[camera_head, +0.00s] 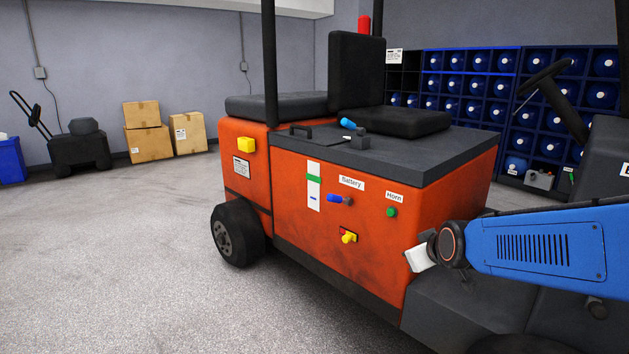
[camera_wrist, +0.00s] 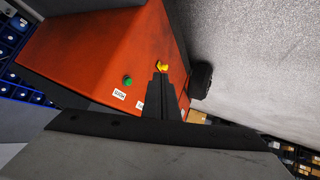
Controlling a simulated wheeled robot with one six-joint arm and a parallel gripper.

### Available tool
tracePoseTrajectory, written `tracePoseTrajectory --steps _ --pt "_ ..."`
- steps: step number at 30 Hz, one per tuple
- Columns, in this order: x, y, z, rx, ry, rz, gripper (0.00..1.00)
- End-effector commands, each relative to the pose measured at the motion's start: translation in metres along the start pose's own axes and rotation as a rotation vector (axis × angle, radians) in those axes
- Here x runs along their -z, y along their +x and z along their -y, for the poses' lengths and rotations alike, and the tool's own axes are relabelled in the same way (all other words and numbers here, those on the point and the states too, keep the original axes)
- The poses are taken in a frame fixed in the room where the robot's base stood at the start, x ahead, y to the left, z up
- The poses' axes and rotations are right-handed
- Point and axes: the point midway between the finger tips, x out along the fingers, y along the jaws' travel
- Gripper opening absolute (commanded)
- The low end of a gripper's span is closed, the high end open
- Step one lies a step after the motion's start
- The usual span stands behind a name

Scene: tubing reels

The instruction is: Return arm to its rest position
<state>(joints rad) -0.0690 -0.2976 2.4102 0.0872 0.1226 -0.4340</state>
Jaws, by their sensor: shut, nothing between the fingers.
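My gripper (camera_wrist: 158,78) shows in the wrist view as two dark fingers pressed together with nothing between them. Its tips appear in line with a yellow switch (camera_wrist: 162,67) on an orange vehicle (camera_wrist: 110,45); whether they touch cannot be told there. In the head view my blue arm reaches in from the right, with its wrist end in front of the vehicle's lower right side (camera_head: 290,240). The yellow switch (camera_head: 348,237) there stands clear to the left of the wrist. The fingertips are not clearly visible in the head view.
The vehicle's side also carries a green horn button (camera_head: 391,211) and a blue-and-red battery connector (camera_head: 340,200). A steering wheel (camera_head: 545,85) rises at right. Blue reel shelves (camera_head: 470,48) line the back wall. Cardboard boxes (camera_head: 142,141) stand at back left. The left floor is open.

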Motion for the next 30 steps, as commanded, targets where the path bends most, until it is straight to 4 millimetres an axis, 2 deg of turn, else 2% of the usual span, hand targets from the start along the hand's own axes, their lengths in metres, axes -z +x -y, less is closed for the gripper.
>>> tracePoseTrajectory --steps 3,8,18,24,30 --pt "-0.025 -0.035 0.006 0.02 0.058 0.064 0.0" --pt "-0.063 -0.079 0.016 0.042 0.138 0.164 0.0" --pt "-0.152 -0.17 0.042 0.049 0.309 0.383 0.0" --pt "-0.189 -0.204 0.052 0.037 0.376 0.472 0.0" --pt "-0.199 -0.213 0.056 0.033 0.396 0.499 0.0"
